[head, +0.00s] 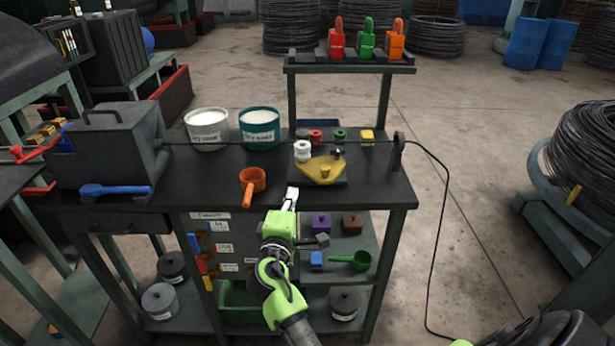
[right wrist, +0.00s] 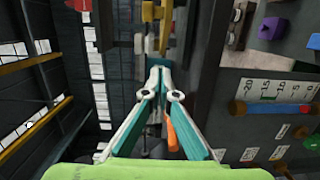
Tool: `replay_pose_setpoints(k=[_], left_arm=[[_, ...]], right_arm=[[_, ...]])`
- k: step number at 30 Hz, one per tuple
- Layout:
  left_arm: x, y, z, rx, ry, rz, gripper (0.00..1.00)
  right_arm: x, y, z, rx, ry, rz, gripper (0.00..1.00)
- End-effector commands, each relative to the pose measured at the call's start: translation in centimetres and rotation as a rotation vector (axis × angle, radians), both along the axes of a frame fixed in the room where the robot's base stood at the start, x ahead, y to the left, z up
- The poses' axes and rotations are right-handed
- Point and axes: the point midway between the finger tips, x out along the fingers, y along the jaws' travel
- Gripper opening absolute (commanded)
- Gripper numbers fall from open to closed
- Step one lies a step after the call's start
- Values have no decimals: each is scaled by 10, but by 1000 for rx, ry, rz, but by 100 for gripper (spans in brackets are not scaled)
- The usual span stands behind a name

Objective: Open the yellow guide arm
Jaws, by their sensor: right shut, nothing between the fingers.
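The yellow guide arm (head: 318,165) is a flat yellow plate on the dark bench top, right of the middle. A yellow knob (head: 325,172) stands on it, and a white roller (head: 303,150) is at its left back end. My right gripper (head: 292,190) is at the bench's front edge, just left and in front of the guide arm, apart from it. Its fingers are shut and empty, and the closed tips (right wrist: 158,72) also show in the right wrist view. My left gripper is not in view.
A dark cable runs across the bench behind the guide arm to an upright guide (head: 398,150). An orange ladle-like cup (head: 252,180) is left of my gripper. Two labelled tubs (head: 259,142) stand behind. A raised shelf (head: 345,69) with colored padlocks is at the back.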

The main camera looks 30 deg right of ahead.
Motion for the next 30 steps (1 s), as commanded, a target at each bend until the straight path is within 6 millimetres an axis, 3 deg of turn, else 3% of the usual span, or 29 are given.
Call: replay_pose_setpoints(k=[1, 4, 22, 24, 30], left_arm=[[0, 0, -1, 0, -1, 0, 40], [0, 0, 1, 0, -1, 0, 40], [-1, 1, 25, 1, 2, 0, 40], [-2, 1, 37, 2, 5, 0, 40], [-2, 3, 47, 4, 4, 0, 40]], right_arm=[[-2, -4, 12, -17, -16, -17, 0], [-1, -9, 22, -32, -25, -31, 0], [74, -76, 24, -32, -24, -29, 0], [59, -80, 24, -31, -21, -29, 0], [41, -89, 23, -29, -24, -28, 0]])
